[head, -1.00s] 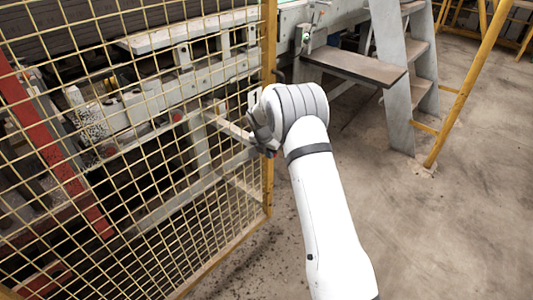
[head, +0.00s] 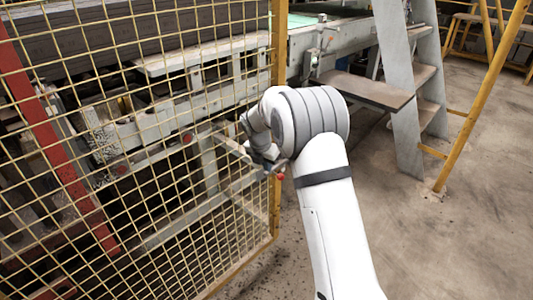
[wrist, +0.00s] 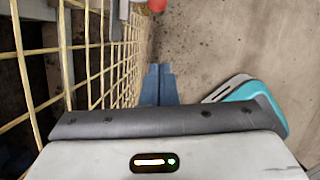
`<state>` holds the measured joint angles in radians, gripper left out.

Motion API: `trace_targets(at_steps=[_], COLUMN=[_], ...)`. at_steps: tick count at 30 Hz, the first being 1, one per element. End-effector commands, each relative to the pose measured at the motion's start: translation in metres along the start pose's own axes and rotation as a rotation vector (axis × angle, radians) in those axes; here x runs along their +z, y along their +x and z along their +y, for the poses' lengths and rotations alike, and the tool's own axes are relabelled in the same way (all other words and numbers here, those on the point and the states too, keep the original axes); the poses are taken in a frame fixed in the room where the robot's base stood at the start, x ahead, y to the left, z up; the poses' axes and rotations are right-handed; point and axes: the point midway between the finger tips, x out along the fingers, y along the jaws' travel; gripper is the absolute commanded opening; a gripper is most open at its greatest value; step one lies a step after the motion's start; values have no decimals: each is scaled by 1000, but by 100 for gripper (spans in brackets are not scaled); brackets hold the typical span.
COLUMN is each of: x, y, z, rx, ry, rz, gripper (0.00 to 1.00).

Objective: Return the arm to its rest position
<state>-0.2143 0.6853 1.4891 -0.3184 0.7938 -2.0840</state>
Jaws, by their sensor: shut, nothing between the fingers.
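My white arm with a grey-ribbed joint reaches up through the middle of the head view and bends left at its end. My gripper is at this end, small and partly hidden by the wrist, in front of the yellow mesh fence (head: 140,190). In the wrist view my gripper (wrist: 159,78) shows as two blue-grey fingers side by side, shut with nothing between them. They hang over bare concrete floor, just right of the fence, which also shows in the wrist view (wrist: 100,50). I cannot tell whether the gripper touches the mesh.
Grey conveyor machinery (head: 180,115) and a red beam (head: 60,150) stand behind the fence. A yellow post (head: 278,60) edges the fence. Grey steps (head: 400,90) and a slanted yellow rail (head: 480,105) stand at the right. The concrete floor (head: 445,240) at lower right is clear.

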Motion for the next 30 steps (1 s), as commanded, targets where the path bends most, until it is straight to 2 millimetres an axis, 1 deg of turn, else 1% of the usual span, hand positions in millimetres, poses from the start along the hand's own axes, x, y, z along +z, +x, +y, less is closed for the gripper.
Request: trace_targets(at_steps=[2,5,8,11,12,14,15,17,18,20,21,23,24,27,29,30], x=[0,1,0,-4,-7,-14,-20,-29,-36,-47,-55,-69,-78,-104,-120,-131], y=[-2,-14,-41,-79,-94,-117,-130,-150,-162,-180,-190,-205,-215,-234,-244,-249], z=[0,-7,-25,-54,-67,-87,-101,-121,-134,-154,-167,-187,-200,-230,-248,-259], rx=[0,3,9,14,14,15,14,13,12,9,6,0,-3,-16,-25,-33], ry=[3,53,191,411,509,658,758,906,1004,1153,1251,1399,1497,1742,1888,1981], rz=[0,2,9,22,29,40,48,60,68,80,89,102,111,135,149,159], gripper=[0,0,0,0,0,0,0,0,0,0,0,0,0,0,0,0])
